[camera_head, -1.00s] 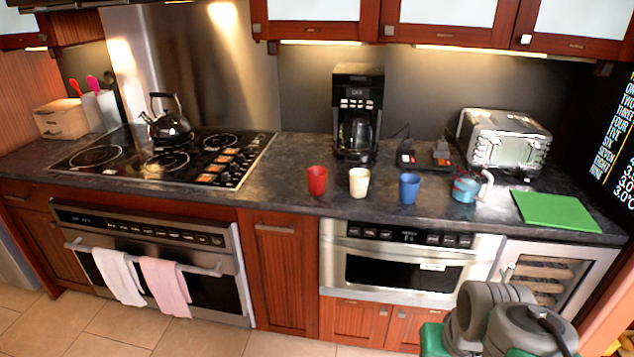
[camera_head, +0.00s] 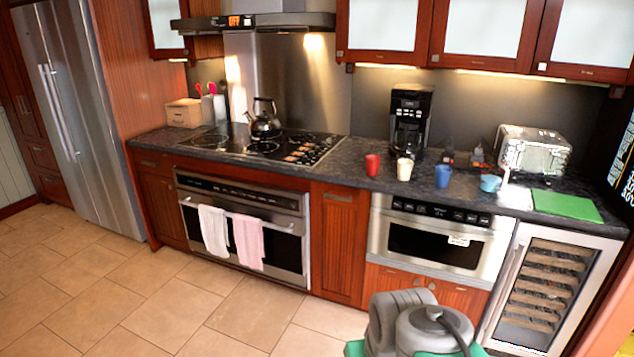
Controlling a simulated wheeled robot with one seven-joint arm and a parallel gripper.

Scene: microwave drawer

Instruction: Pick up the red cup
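The red cup (camera_head: 372,165) stands upright on the dark countertop (camera_head: 345,176), near its front edge and right of the cooktop. A cream cup (camera_head: 404,169) and a blue cup (camera_head: 442,176) stand in a row to its right. Part of my arm (camera_head: 420,325) shows at the bottom of the view, well below and in front of the counter. My gripper is not in the frame, so its opening cannot be seen. Nothing covers the red cup.
A coffee maker (camera_head: 409,120) stands behind the cups. A light-blue mug (camera_head: 490,183), a toaster (camera_head: 531,150) and a green board (camera_head: 566,205) are further right. A kettle (camera_head: 264,119) sits on the cooktop. The tiled floor (camera_head: 150,305) at left is clear.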

